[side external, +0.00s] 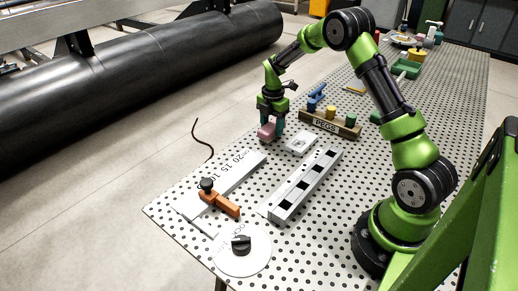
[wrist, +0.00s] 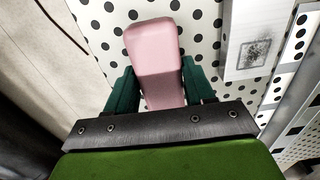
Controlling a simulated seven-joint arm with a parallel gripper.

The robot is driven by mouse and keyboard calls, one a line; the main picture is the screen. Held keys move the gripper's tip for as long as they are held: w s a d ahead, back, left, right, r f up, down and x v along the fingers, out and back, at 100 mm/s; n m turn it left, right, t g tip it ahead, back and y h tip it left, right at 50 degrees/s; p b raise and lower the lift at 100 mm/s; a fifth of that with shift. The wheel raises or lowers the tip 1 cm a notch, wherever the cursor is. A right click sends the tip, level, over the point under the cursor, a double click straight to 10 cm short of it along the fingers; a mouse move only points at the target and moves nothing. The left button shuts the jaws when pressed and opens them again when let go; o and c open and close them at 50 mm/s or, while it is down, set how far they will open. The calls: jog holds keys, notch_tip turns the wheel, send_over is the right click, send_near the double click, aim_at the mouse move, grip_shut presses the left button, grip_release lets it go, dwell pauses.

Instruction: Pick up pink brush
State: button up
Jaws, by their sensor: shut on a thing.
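The pink brush (wrist: 155,50) is a smooth pink block in the wrist view, lying between the two dark green fingers of my gripper (wrist: 160,88). The fingers are shut on its sides. In the side external view the pink brush (side external: 267,131) shows under my gripper (side external: 271,126), near the left edge of the perforated table. I cannot tell whether it touches the table. Its lower end is hidden by the gripper body in the wrist view.
A white square plate (side external: 301,144) lies just right of the brush. A pegs block (side external: 330,123) stands behind it. A slotted grey rail (side external: 305,187), a ruler-marked plate (side external: 240,177) with an orange clamp (side external: 220,202) and a round dial (side external: 242,252) lie nearer. A thin brown cord (side external: 204,142) shows at the left.

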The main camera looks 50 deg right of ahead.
aim_at(273, 125)
jog(key=shift+r, duration=0.15)
jog(key=shift+r, duration=0.25)
jog(key=r, duration=0.3)
jog(key=shift+s, duration=0.2)
jog(key=s+a, duration=0.2)
jog(key=s, duration=0.2)
jog(key=s+a, duration=0.2)
jog(key=s, duration=0.3)
jog(key=s+a+r, duration=0.1)
jog(key=s, duration=0.4)
jog(key=shift+s+a+r, duration=0.1)
jog(key=shift+s+a, duration=0.15)
jog(key=shift+a, duration=0.15)
